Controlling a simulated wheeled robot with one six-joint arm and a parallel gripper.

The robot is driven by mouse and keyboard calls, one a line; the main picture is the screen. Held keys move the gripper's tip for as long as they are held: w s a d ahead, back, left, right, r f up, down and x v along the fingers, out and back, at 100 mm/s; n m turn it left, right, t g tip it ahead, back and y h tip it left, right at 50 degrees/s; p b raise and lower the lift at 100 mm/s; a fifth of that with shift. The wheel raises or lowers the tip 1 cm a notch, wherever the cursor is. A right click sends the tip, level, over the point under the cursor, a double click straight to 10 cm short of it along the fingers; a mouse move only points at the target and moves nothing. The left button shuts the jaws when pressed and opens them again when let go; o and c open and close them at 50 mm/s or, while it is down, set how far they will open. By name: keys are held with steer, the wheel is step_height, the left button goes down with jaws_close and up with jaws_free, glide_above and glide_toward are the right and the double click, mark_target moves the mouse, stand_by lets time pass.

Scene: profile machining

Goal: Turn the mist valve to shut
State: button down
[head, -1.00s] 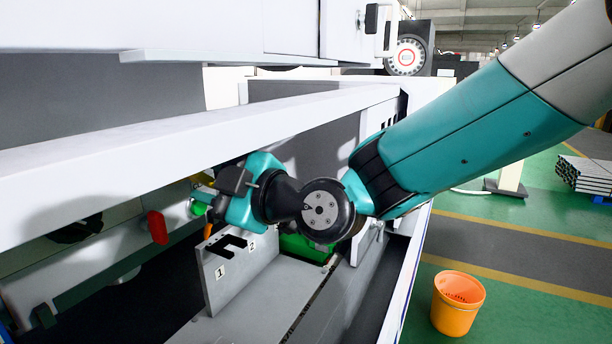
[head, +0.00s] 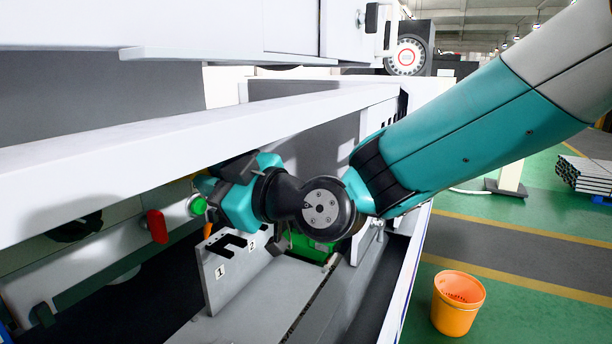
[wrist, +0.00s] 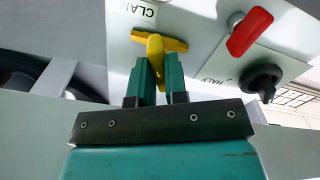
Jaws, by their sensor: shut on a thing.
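My gripper (wrist: 158,70) is shut on a yellow T-shaped valve handle (wrist: 156,45) on a pale panel in the wrist view. The stem of the T lies between the two teal fingers, and its crossbar shows beyond the tips. A label by it reads "CLAM", cut off. No mist label is readable, so I cannot tell from lettering which valve is the mist valve.
A red lever (wrist: 250,32) and a black knob (wrist: 265,78) near the text "HALF" sit right of the yellow handle. In the head view, a green round part (head: 197,205) is close to my gripper. A numbered slotted plate (head: 222,270) stands below. An orange bucket (head: 457,303) stands on the floor.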

steer(key=m, duration=0.4)
steer(key=shift+m, duration=0.3)
steer(key=shift+f, duration=0.1)
steer(key=c, duration=1)
jaws_free()
steer(key=shift+m, duration=0.4)
steer(key=b+v, duration=0.5)
steer(key=v, duration=0.2)
